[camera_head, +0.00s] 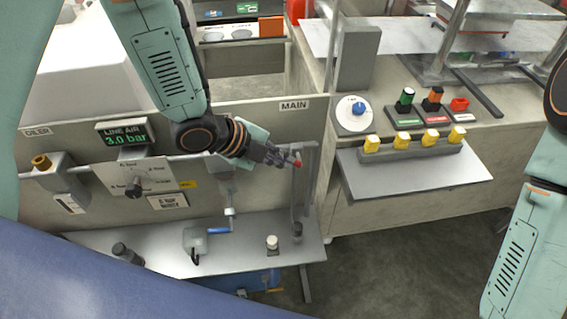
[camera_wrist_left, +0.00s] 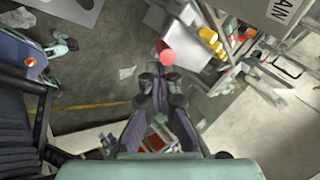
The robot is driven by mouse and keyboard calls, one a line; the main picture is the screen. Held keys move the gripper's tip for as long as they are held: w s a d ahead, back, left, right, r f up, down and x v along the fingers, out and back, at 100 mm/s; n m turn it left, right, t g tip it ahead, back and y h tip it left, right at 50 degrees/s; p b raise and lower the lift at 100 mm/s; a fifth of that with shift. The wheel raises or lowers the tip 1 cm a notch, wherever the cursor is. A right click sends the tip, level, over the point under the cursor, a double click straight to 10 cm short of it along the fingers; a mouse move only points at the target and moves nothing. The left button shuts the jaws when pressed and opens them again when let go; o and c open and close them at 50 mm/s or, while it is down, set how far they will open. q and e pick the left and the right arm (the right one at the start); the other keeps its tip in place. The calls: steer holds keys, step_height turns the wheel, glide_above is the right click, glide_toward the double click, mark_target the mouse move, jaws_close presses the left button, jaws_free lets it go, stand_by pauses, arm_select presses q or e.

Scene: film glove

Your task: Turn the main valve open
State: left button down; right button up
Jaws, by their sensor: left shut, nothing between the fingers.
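The MAIN label (camera_head: 293,105) is at the right end of the grey panel. Below it, a red tip (camera_head: 298,163) shows right at the fingertips of my left gripper (camera_head: 284,160). The same red round end (camera_wrist_left: 167,55) is just beyond the dark fingertips (camera_wrist_left: 160,85) in the left wrist view. The fingers are shut and hold nothing; I cannot tell whether they touch the red end. The valve body behind is partly hidden by the gripper. A blue lever (camera_head: 218,231) hangs on a fitting lower left. My right gripper is out of view; only part of my right arm shows.
A display (camera_head: 125,135) reads LINE AIR 3.0 bar. A grey shelf (camera_head: 160,250) with small fittings runs below the pipe. To the right, a bench holds a blue knob dial (camera_head: 355,111), coloured buttons and a row of yellow blocks (camera_head: 402,139). Open floor (camera_head: 410,260) lies in front.

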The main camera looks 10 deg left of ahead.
arm_select(q)
steer(key=shift+s+a+f+t+h+b, duration=0.1)
steer(key=shift+a+f+t+h+b, duration=0.1)
steer(key=shift+a+f+h+b, duration=0.3)
steer(key=shift+s+a+f+t+h+b, duration=0.1)
steer(key=shift+a+f+t+h+b, duration=0.25)
steer(key=shift+f, duration=0.35)
steer(key=shift+s+a+f+t+h+b, duration=0.1)
steer(key=shift+a+f+h+b, duration=0.15)
steer(key=shift+f+b, duration=0.3)
arm_select(e)
steer(key=shift+a+f, duration=0.15)
steer(key=shift+f, duration=1.75)
arm_select(q)
steer(key=shift+d, duration=0.1)
